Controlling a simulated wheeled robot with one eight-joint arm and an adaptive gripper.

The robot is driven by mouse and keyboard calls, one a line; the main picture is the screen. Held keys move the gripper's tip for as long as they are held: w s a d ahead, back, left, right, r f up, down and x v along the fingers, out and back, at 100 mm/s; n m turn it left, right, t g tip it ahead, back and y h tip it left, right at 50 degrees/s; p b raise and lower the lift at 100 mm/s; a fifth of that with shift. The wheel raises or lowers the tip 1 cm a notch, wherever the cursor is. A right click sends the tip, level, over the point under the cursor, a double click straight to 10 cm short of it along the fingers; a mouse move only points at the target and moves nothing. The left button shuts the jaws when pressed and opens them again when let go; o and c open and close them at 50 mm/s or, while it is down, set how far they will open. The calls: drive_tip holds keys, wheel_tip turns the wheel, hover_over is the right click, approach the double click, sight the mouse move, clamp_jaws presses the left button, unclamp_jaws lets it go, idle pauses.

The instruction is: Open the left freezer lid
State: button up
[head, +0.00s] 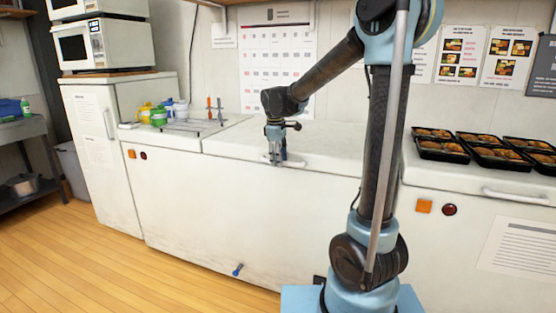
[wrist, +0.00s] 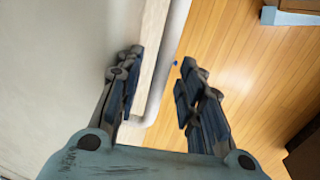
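The white freezer lid (head: 335,142) lies flat and closed on the long white chest to the left of my arm. Its pale bar handle (head: 293,164) runs along the front edge, and it also shows in the wrist view (wrist: 178,32). My gripper (head: 275,160) points down at that front edge, at the handle. In the wrist view my gripper (wrist: 158,78) has its two dark fingers apart, with the handle bar appearing between them. No finger is clearly pressed on the bar. My gripper partly hides the handle in the head view.
Jars (head: 158,115) and a wire rack (head: 188,127) stand on the chest's left section. Several filled black bento trays (head: 442,150) sit on the right chest. A tall white cabinet (head: 95,150) stands at far left. The wooden floor (head: 90,265) in front is mostly clear.

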clamp_jaws()
